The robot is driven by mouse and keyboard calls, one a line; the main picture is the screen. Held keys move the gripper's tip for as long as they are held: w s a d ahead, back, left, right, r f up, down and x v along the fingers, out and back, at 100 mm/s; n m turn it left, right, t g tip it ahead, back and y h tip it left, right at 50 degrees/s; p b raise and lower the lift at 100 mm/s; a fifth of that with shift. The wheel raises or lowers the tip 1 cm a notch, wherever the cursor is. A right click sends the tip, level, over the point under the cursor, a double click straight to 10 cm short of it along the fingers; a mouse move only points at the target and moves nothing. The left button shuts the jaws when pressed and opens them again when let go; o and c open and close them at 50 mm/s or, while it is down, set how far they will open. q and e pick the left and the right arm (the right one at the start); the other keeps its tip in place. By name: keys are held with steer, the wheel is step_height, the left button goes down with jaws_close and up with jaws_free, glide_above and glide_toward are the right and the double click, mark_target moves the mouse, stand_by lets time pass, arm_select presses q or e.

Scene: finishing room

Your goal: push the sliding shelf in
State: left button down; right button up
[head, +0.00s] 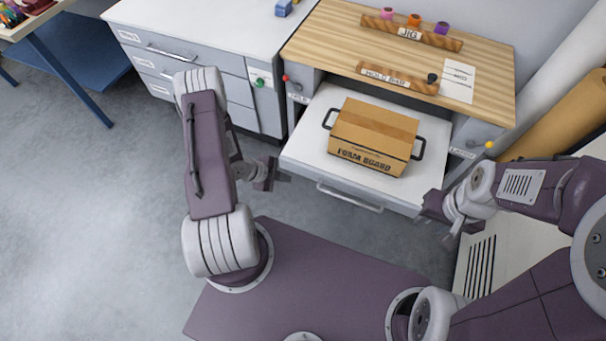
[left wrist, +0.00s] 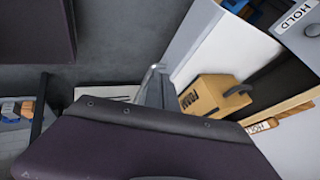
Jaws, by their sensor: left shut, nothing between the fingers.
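The sliding shelf (head: 300,154) is white and stands pulled out from under the wood-topped bench, with a bar handle (head: 349,197) on its front. A cardboard box (head: 372,140) marked "FOAM BOARD", with dark side handles, sits on it. In the left wrist view the shelf (left wrist: 193,72) and the box (left wrist: 213,94) also show. My left gripper (head: 283,178) is shut and empty, just left of the shelf's front left corner; I cannot tell whether it touches. My right gripper (head: 447,222) is near the shelf's front right corner; its fingers are not clear.
The wooden bench top (head: 330,40) holds a jig rail (head: 400,32) with coloured pieces, a "HOLD BAR" strip (head: 385,76) and a paper sheet (head: 458,82). A grey drawer cabinet (head: 185,66) stands to the left. A brown roll (head: 560,118) lies at the right. The floor (head: 90,220) at left is clear.

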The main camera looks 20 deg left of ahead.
arm_select(q)
steer(key=shift+w+d+f+b, duration=0.2)
steer(key=shift+w+d+f, duration=0.45)
steer(key=shift+w+f, duration=0.8)
steer(key=shift+w+d+f+b, duration=0.15)
steer(key=shift+w+d+f, duration=0.55)
steer(key=shift+w+f, duration=0.7)
steer(key=shift+w+d+f+b, duration=0.2)
steer(key=shift+w+d+f, duration=0.45)
steer(key=shift+w+f, duration=0.75)
steer(key=shift+w+r, duration=0.3)
